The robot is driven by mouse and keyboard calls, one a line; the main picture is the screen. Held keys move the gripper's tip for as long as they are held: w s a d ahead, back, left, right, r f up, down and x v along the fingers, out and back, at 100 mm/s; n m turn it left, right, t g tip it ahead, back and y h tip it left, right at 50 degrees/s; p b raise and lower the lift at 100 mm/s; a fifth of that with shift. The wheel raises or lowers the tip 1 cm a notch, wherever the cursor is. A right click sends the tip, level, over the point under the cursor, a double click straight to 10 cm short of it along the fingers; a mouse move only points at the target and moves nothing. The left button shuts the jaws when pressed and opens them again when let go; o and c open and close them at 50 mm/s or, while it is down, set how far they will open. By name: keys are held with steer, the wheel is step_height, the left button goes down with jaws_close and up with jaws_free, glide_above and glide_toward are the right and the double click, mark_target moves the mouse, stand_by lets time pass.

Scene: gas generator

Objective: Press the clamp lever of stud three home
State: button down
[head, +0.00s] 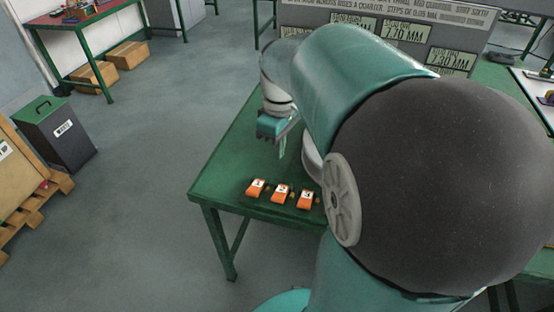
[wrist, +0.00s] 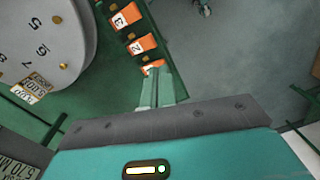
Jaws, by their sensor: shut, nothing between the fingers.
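Three orange clamp levers stand in a row along the near edge of the green table. The lever of stud three (head: 305,199) is the rightmost in the head view, beside lever two (head: 281,193) and lever one (head: 257,187). In the wrist view, lever three (wrist: 125,17) is at the top, lever two (wrist: 140,44) is below it, and lever one (wrist: 152,67) is partly hidden by my fingertips. My gripper (head: 282,152) is shut and empty. It points down above the table, behind the row in the head view. Its fingers also show in the wrist view (wrist: 157,80).
A large grey numbered disc (wrist: 45,45) with brass studs lies left of the levers in the wrist view. Signs with measurements (head: 400,35) stand at the table's back. A dark bin (head: 58,135) stands on the floor at left. My arm hides much of the table's right.

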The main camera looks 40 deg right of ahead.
mark_target(305, 201)
steer(key=d+f+n+g+y, duration=0.2)
steer(key=d+f, duration=0.4)
steer(key=d, duration=0.5)
steer(key=shift+d+n+y, duration=0.15)
steer(key=shift+n+y, duration=0.15)
steer(key=shift+n, duration=0.1)
steer(key=shift+s+f, duration=0.1)
steer(key=shift+f, duration=0.1)
steer(key=x, duration=1.3)
steer(key=shift+f, duration=0.4)
steer(key=shift+s, duration=0.1)
